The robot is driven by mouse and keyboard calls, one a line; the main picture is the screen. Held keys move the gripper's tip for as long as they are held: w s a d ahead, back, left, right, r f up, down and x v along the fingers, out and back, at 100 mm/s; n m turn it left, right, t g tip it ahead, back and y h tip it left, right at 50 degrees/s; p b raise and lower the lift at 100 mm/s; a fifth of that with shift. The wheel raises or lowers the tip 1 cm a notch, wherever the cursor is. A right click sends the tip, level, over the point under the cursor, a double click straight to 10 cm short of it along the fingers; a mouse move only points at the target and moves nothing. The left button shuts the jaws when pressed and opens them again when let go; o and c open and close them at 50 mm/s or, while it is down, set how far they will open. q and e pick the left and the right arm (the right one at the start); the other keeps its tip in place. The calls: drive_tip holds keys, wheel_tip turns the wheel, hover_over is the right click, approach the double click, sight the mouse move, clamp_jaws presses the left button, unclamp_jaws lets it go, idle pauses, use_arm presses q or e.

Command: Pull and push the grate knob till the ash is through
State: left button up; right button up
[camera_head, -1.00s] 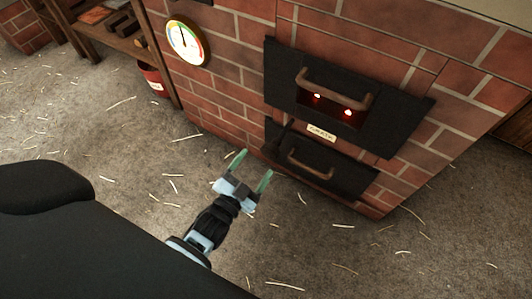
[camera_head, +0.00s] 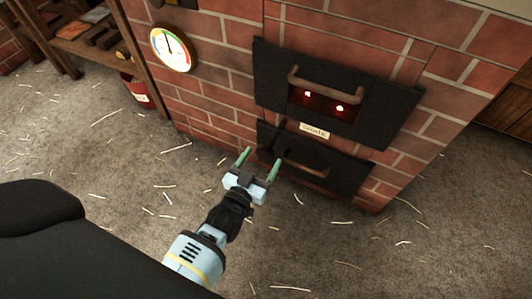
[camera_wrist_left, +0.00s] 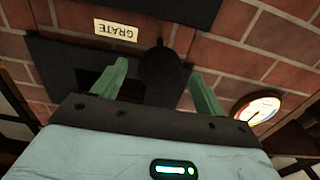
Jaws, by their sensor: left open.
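The grate knob (camera_wrist_left: 160,70) is a dark, rounded knob. In the left wrist view it shows between my left gripper's two green fingers, in front of the dark lower door. In the head view it is hard to tell from the black metal behind it. The GRATE label (camera_head: 314,131) is a pale plate between the two oven doors; it is upside down in the wrist view (camera_wrist_left: 116,30). My left gripper (camera_head: 259,162) is open and empty, pointing at the left end of the lower door (camera_head: 345,176). I cannot tell whether it touches the knob. My right gripper is not in view.
The upper black door (camera_head: 385,104) has a bar handle (camera_head: 325,85) and glowing openings. A round dial gauge (camera_head: 171,48) is on the brick wall at left. A red bucket (camera_head: 137,92) stands by a wooden shelf (camera_head: 85,46). Straw lies on the otherwise clear floor.

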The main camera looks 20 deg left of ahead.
sight(264, 156)
use_arm(q)
drive_tip(key=shift+w+b, duration=0.45)
drive_tip(key=shift+w, duration=1.15)
